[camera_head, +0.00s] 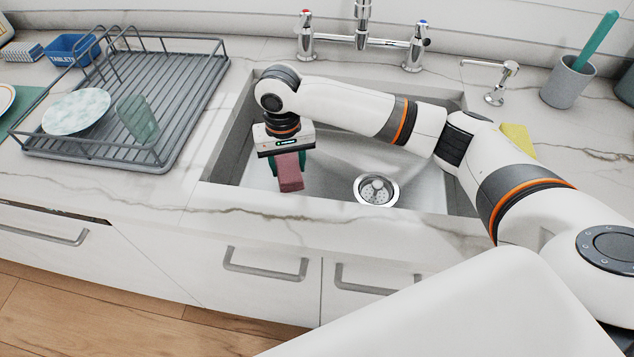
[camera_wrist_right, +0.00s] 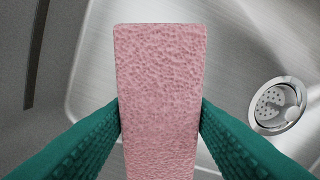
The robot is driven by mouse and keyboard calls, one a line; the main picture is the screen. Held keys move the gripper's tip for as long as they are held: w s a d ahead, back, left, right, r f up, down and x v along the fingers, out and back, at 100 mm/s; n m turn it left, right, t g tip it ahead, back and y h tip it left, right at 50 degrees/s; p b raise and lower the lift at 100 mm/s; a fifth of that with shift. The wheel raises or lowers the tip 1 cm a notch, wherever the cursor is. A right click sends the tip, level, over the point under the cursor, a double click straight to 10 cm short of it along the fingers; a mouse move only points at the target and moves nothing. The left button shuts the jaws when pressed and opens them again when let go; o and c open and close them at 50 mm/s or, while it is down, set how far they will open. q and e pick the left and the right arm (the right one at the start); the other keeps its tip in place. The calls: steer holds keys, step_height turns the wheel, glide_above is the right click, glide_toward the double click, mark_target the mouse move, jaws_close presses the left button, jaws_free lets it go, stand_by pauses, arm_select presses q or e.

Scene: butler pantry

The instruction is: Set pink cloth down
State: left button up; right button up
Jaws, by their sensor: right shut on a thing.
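The pink cloth (camera_head: 289,174) is a folded, textured block in the head view. My right gripper (camera_head: 287,165) is shut on it and holds it over the left part of the sink (camera_head: 330,208). In the right wrist view, the cloth (camera_wrist_right: 158,90) fills the middle, pinched between the two green fingers (camera_wrist_right: 160,125) of my right gripper. Steel basin surface shows around the cloth. Whether its lower end touches the sink is unclear. My left gripper is not in view.
A dish rack (camera_head: 185,128) with a plate (camera_head: 76,111) and a green glass (camera_head: 137,119) stands left of the sink. The faucet (camera_head: 361,25) is behind it. A grey cup with a brush (camera_head: 567,82) and a yellow sponge (camera_head: 518,138) are at right. The drain (camera_head: 377,189) is clear.

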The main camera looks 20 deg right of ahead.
mark_target(288, 164)
step_height(288, 164, down, 8)
steer(key=shift+r, duration=0.2)
stand_by(0.3)
steer(key=o, duration=1)
steer(key=shift+f, duration=0.1)
steer(key=shift+b, duration=0.3)
step_height(288, 164, up, 12)
steer(key=shift+r+p, duration=0.15)
steer(key=shift+p, duration=0.4)
